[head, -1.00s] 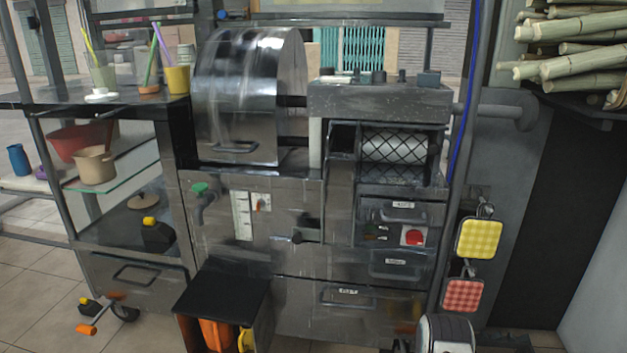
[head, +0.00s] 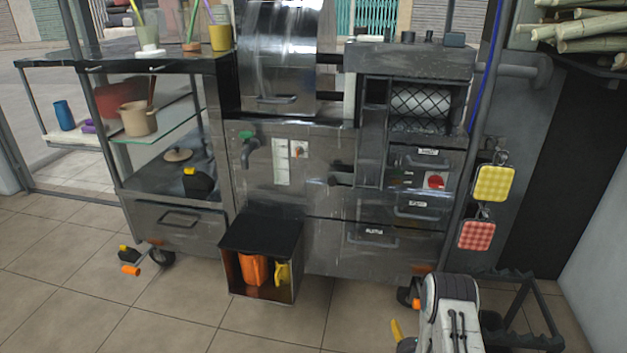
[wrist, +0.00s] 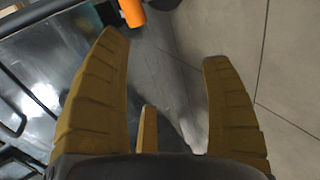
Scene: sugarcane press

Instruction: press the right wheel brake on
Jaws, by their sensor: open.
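The right wheel brake (head: 416,303) shows as a small orange pedal by the dark caster at the cart's lower right corner, partly hidden by my arm. An orange cylinder, which looks like this pedal (wrist: 133,12), is cut off by the top edge of the wrist view. In the head view, my gripper (head: 399,332) is low near the floor, in front of the right caster, mostly hidden by my arm.
The left caster has its own orange pedal (head: 130,270). A dark metal rack (head: 525,300) stands on the right. Tiled floor (head: 200,325) is free in front.

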